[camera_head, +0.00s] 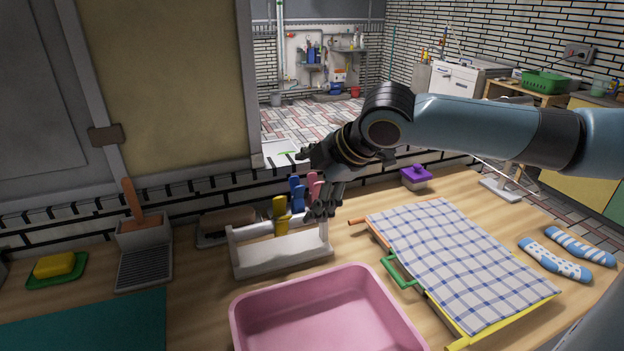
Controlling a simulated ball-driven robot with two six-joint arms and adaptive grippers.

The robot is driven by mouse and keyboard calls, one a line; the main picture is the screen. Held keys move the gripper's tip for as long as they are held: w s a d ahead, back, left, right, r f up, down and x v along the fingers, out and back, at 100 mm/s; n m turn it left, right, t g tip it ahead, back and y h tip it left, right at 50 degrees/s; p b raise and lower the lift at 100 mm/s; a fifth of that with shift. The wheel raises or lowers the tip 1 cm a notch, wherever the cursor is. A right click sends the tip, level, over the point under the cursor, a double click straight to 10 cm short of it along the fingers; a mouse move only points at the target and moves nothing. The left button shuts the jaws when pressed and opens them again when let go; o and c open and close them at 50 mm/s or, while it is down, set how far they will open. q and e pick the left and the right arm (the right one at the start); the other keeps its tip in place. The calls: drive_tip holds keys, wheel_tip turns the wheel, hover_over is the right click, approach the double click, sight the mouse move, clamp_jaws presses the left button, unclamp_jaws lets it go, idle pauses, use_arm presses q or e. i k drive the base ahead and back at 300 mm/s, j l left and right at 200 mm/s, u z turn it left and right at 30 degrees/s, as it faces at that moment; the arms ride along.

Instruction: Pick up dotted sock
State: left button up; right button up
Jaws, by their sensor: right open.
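The dotted sock (555,261), blue and white, lies flat on the wooden counter at the far right. A blue-and-white striped sock (580,246) lies just behind it. My right arm reaches in from the right across the picture. My right gripper (323,212) is open, far to the left of the socks, with its fingers down near the right end of a white peg rack (283,253). I see nothing held in it. The fingers partly hide the rack's pegs. My left gripper is not in view.
A checked cloth (455,258) lies on a coloured frame between my right gripper and the socks. A pink basin (322,318) stands at the front. A purple-lidded box (415,177) stands behind the cloth. Bare counter surrounds the socks, near the right edge.

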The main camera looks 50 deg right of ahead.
sight(550, 263)
drive_tip(key=k+j, duration=0.1)
drive_tip(key=k, duration=1.4)
